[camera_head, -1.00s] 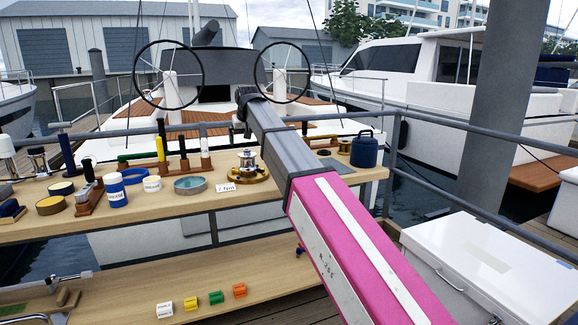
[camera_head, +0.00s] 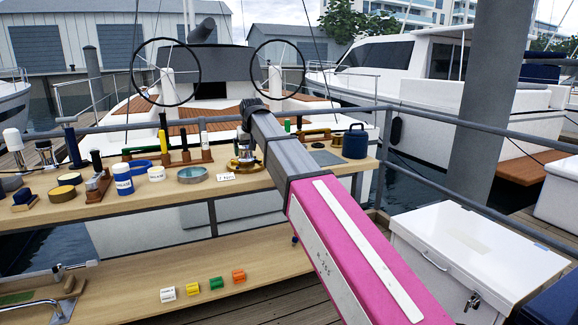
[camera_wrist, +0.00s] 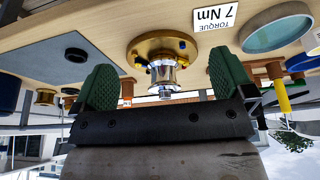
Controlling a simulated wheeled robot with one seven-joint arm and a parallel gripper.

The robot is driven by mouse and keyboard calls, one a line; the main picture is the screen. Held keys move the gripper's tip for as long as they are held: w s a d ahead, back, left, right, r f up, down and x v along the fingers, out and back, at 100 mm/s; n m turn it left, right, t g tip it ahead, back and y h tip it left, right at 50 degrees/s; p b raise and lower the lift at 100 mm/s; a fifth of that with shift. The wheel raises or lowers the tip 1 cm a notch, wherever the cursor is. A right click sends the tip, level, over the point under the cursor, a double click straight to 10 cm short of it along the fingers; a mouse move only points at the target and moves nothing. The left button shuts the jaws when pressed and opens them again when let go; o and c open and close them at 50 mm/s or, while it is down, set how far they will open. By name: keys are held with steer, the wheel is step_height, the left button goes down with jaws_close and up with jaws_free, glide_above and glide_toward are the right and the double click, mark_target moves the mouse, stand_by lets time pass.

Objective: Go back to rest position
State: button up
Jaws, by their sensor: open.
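My gripper (camera_wrist: 165,86) is open and empty in the wrist view, with its two green fingers spread apart. A brass-based fitting with a silver top (camera_wrist: 160,52) shows between and beyond the fingers; I see no contact with it. In the head view the same brass fitting (camera_head: 243,163) stands on the wooden bench (camera_head: 230,186), partly behind my arm's far end. My arm, grey and pink, reaches out over the bench from the lower right. The fingers themselves are hard to make out in the head view.
A "7 Nm" torque card (camera_head: 226,178), a round teal-topped tin (camera_head: 192,175), a blue-and-white bottle (camera_head: 122,180) and a blue canister (camera_head: 356,142) stand on the bench. Small coloured blocks (camera_head: 216,283) lie on the lower shelf. A white dock box (camera_head: 440,262) stands right. Railings run behind.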

steer(key=s+d+f+m+g+h, duration=0.1)
steer(key=s+d+f, duration=0.3)
steer(key=d+f, duration=0.75)
steer(key=s+d+f+m+g, duration=0.1)
steer(key=s+d+f, duration=0.3)
steer(key=d+f, duration=0.7)
steer(key=s+d+f+m+g, duration=0.1)
steer(key=s+d+f, duration=0.4)
steer(key=s+f, duration=0.3)
steer(key=s+d+f+m+g, duration=0.1)
steer(key=s+d+f, duration=0.5)
steer(key=s+f, duration=0.3)
step_height(320, 180, down, 3)
steer(key=shift+s+d+r, duration=0.1)
steer(key=shift+s+d, duration=0.05)
